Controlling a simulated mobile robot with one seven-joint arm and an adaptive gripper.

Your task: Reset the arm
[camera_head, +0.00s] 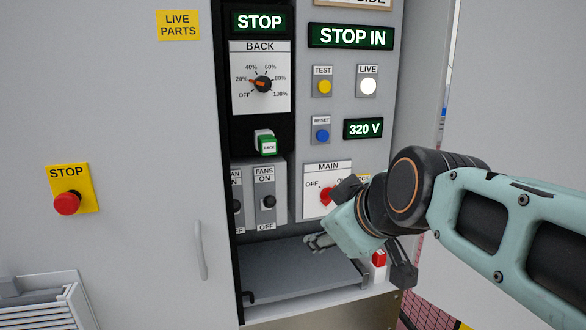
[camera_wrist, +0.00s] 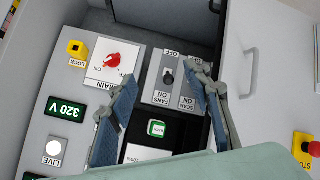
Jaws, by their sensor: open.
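My gripper (camera_head: 318,241) is in front of the lower part of the open control cabinet, just below the MAIN switch panel and above the grey shelf. In the wrist view, my gripper (camera_wrist: 162,85) shows two blue-padded fingers spread apart with nothing between them. My arm enters from the right and covers part of the MAIN panel. I cannot tell whether any finger touches the panel.
The grey shelf (camera_head: 290,272) lies below the panels. A cabinet door with a handle (camera_head: 201,250) and a red STOP button (camera_head: 67,203) stands at left. The FANS switch (camera_head: 268,202), green button (camera_head: 266,146) and BACK dial (camera_head: 263,84) are close by.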

